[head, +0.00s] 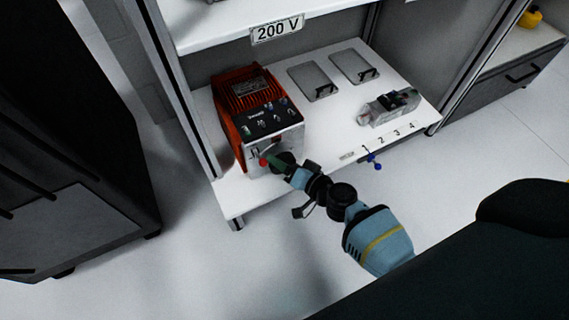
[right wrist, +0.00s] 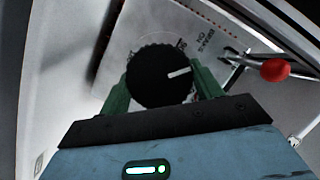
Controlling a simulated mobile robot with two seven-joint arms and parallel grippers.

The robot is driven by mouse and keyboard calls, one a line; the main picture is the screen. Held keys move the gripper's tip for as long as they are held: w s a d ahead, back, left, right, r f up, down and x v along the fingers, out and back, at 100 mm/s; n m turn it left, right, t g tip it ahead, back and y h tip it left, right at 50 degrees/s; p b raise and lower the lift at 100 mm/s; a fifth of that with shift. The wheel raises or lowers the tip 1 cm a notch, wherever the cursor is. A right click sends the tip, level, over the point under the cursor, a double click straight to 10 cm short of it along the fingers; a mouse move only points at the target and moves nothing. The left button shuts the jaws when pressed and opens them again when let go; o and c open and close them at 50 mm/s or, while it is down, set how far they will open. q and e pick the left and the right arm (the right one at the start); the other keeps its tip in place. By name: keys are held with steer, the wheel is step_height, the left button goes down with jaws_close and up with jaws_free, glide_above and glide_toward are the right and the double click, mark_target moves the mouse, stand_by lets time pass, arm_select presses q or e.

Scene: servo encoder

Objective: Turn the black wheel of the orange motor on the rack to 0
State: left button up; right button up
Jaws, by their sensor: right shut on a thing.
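The orange motor (head: 240,92) stands on the left of the white rack shelf, its pale front face towards me. The black wheel (head: 286,158) is on that front, partly hidden by my gripper. My right gripper (head: 281,164) reaches it from the lower right. In the right wrist view, the green fingers close on both sides of the wheel (right wrist: 155,80). The wheel's white mark (right wrist: 180,72) points right and slightly up. Print on the panel around the wheel is upside down and too small to read surely. My left gripper is not in view.
A red-tipped lever (right wrist: 274,69) sticks out close beside the wheel. A grey device (head: 389,108) and two flat plates with black handles (head: 314,82) are on the shelf (head: 330,130). A dark cabinet (head: 70,150) stands left. The floor in front is clear.

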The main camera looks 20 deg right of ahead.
steer(key=m+t+y, duration=0.1)
steer(key=m+y, duration=0.1)
steer(key=m, duration=0.2)
steer(key=shift+f, duration=0.15)
steer(key=m+t, duration=0.1)
steer(key=m, duration=0.1)
steer(key=shift+m, duration=0.4)
steer(key=shift+f+m+t+y, duration=0.1)
steer(key=shift+m+t+y, duration=0.2)
steer(key=shift+m, duration=0.4)
steer(key=o, duration=1)
steer(key=shift+d, duration=0.1)
